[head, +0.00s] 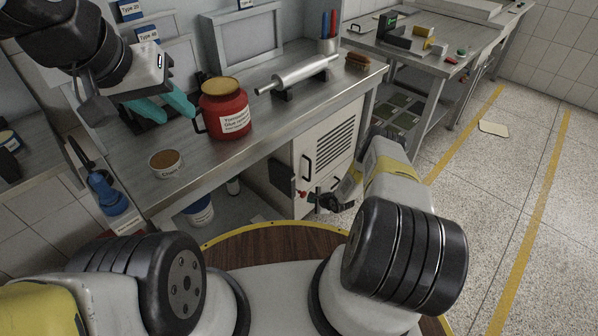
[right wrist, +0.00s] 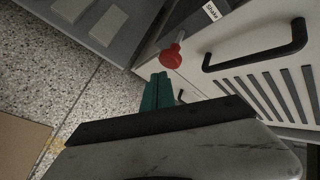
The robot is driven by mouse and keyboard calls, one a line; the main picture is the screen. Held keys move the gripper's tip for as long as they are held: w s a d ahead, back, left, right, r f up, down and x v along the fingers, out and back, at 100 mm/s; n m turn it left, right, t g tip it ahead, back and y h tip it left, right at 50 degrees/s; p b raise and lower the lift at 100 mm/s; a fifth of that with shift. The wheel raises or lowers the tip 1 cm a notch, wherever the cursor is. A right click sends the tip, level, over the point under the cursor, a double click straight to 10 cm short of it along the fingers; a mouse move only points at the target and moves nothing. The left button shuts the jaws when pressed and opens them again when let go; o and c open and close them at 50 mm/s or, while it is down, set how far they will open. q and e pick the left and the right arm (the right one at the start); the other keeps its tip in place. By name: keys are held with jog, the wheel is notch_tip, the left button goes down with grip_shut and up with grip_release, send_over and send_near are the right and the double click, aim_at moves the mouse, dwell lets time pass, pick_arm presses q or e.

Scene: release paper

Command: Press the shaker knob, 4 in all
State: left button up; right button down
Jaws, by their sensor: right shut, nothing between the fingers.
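The shaker knob (right wrist: 171,57) is a red round knob on the front of a light cabinet, near a label (right wrist: 211,11) that reads "Shake". It also shows small in the head view (head: 302,194). My right gripper (right wrist: 158,76) has its teal fingers together and empty, pointing at the cabinet front just short of the knob. A small gap seems to show between fingertips and knob. In the head view the right gripper is small and partly hidden by its own wrist. My left gripper (head: 180,116) is over the bench, its teal fingers apart, with nothing visible between them.
A red labelled jar (head: 225,112), a round tan-topped container (head: 166,163) and a metal roller (head: 298,74) stand on the steel bench. The cabinet has a black handle (right wrist: 254,57) and vent slots beside the knob. Open speckled floor (head: 500,190) lies to the right.

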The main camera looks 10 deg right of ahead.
aim_at(304, 195)
jog(key=shift+w, duration=0.1)
dwell(0.5)
jog(key=shift+w+a, duration=0.2)
jog(key=shift+a, duration=0.05)
jog(key=shift+w+a, duration=1)
jog(key=shift+w, duration=0.25)
dwell(1.5)
jog(key=shift+s, duration=0.1)
jog(key=shift+s+d, duration=1.2)
jog(key=shift+s, duration=0.25)
jog(key=shift+s+d, duration=0.8)
jog(key=shift+s, duration=0.2)
jog(key=shift+s+d, duration=0.75)
jog(key=shift+s, duration=0.25)
dwell(0.8)
